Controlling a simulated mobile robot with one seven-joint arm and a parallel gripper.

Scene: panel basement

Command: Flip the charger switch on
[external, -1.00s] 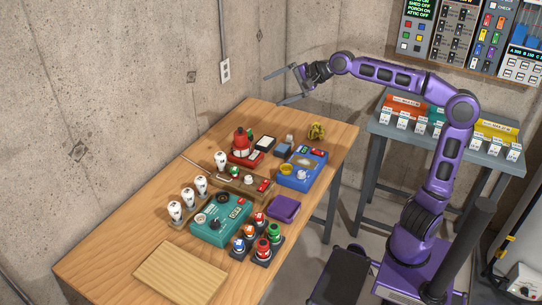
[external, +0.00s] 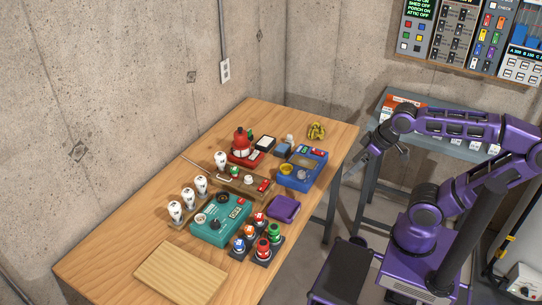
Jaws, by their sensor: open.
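I cannot tell for sure which device is the charger, and its switch is too small to make out. A teal box with dials and a small display (external: 222,219) sits on the wooden table (external: 120,235). A blue box with a yellow round part (external: 302,170) stands toward the table's far right side. A red device (external: 243,150) stands behind a wooden strip that carries a small red part (external: 263,185). My gripper (external: 378,160) is open and empty, beyond the table's right edge and apart from everything on it.
White bulbs (external: 188,200) stand on the left of the devices. Several coloured knobs (external: 262,240), a purple tray (external: 284,208) and a bare wooden board (external: 180,272) are on the table. A grey bench (external: 440,145) and wall panels (external: 470,38) lie behind my arm.

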